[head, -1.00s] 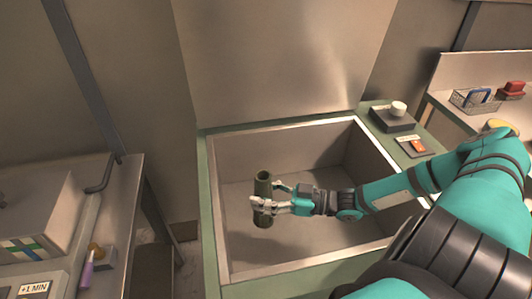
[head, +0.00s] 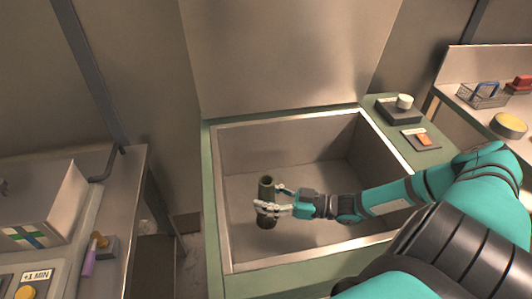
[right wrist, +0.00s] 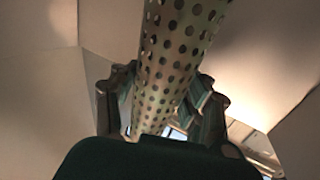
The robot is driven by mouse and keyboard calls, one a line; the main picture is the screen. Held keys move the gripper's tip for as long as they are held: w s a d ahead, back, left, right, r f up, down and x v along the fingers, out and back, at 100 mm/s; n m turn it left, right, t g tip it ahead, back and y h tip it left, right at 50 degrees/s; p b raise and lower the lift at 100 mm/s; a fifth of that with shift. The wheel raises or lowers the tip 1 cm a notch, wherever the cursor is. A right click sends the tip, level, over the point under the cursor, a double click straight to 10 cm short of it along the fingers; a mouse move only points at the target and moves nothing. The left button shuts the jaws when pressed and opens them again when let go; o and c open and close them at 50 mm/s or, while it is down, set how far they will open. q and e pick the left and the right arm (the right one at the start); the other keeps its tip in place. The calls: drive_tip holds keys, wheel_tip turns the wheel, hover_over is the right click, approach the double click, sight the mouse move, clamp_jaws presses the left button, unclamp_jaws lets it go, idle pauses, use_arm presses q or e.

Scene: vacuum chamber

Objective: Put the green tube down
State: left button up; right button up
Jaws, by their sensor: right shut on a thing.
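The green tube (head: 266,189) is dark green and upright, inside the open chamber (head: 340,252). My right gripper (head: 272,207) is shut around the tube's middle. In the right wrist view the tube (right wrist: 172,60) is perforated with many round holes and stands between the fingers (right wrist: 165,105). Whether the tube's lower end touches the chamber floor (head: 300,215) I cannot tell. My left gripper is not in view.
The chamber's metal walls and rim surround the arm. A dark box with a white knob (head: 404,101) and an orange switch plate (head: 423,139) sit on the right ledge. A wire basket (head: 482,96) stands on the far right bench. The chamber floor around the tube is clear.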

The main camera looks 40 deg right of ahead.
drive_tip(key=o, duration=1.2)
drive_tip(key=shift+o, duration=0.2)
drive_tip(key=shift+r, duration=0.2)
drive_tip(key=v, duration=1.2)
drive_tip(key=shift+r+p, duration=0.35)
drive_tip(key=shift+r, duration=0.05)
drive_tip(key=shift+r, duration=0.1)
